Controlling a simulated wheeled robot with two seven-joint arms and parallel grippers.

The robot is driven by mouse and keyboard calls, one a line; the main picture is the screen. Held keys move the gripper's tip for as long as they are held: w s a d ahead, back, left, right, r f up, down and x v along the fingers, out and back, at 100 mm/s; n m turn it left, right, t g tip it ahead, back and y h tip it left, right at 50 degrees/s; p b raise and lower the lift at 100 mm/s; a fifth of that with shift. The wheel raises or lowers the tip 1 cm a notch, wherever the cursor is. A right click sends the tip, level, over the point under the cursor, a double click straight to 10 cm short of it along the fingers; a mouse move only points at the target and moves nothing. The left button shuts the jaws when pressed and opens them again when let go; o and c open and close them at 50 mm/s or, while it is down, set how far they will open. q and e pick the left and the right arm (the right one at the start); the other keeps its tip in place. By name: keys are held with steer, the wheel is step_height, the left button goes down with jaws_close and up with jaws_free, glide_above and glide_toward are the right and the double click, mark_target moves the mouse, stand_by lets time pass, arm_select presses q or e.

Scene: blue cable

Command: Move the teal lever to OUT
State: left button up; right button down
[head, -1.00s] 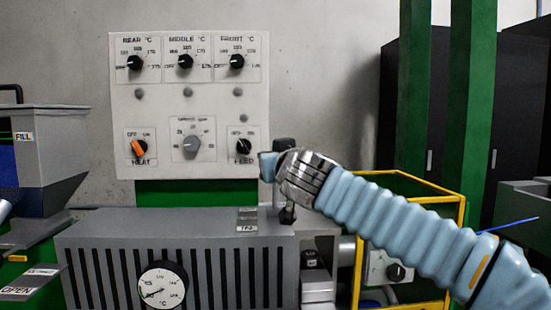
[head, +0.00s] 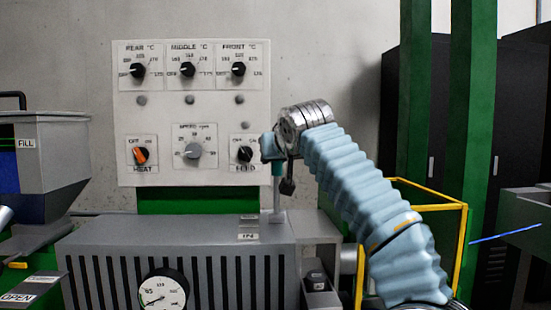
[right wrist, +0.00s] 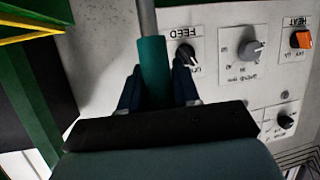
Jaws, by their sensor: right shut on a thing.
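The teal lever's handle (head: 277,168) shows just under my right gripper (head: 274,150) in the head view. Its grey rod (head: 277,197) stands about upright on top of the grey barrel housing. In the right wrist view the teal handle (right wrist: 154,72) sits between the two dark blue fingers of my right gripper (right wrist: 157,88), which is shut on it. The rod leads up out of that view. Small label plates (head: 248,227) lie left of the lever foot; their words are too small to read surely. My left gripper is not in view.
A white control panel (head: 190,110) with several knobs stands close behind the lever. A grey hopper (head: 45,160) is at the left. A yellow frame (head: 462,240) and green posts (head: 470,120) stand at the right. The slotted housing (head: 180,240) lies below.

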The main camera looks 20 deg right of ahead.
stand_by(0.3)
steer(key=c, duration=0.9)
jaws_free()
steer(key=shift+s, duration=0.1)
steer(key=shift+s+r, duration=0.15)
steer(key=shift+s, duration=0.2)
steer(key=b+v, duration=0.1)
steer(key=v, duration=1.2)
